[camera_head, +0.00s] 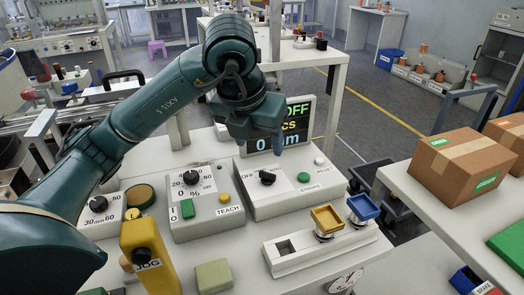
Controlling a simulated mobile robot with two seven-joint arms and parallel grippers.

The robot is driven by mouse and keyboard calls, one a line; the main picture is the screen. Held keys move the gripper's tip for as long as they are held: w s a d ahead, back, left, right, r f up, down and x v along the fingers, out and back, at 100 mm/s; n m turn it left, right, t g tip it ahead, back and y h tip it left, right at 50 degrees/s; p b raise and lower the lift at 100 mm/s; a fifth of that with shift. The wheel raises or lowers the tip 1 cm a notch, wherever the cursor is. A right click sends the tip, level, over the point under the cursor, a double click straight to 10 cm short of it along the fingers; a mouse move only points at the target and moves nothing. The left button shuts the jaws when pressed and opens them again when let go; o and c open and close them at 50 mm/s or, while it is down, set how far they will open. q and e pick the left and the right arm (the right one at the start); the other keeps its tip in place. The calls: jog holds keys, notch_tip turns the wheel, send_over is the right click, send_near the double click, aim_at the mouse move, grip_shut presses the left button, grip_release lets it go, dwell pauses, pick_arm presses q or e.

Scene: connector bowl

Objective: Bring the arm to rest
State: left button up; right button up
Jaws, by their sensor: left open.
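My left arm, teal, reaches in from the left and bends down at its wrist. My left gripper (263,136) is open, in front of the display (297,125) and above the back of the control boxes. It covers part of the display. I see nothing held in it, though its fingertips show only partly. My right gripper is not in view.
Below are a TEACH box (205,212), a STROKE box (315,193), a yellow JOG pendant (150,258) and a white fixture (290,260) with yellow (327,218) and blue (363,206) pieces. A cardboard box (465,162) stands on the right table.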

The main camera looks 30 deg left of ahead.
pick_arm(q)
jog(key=shift+v, duration=1.05)
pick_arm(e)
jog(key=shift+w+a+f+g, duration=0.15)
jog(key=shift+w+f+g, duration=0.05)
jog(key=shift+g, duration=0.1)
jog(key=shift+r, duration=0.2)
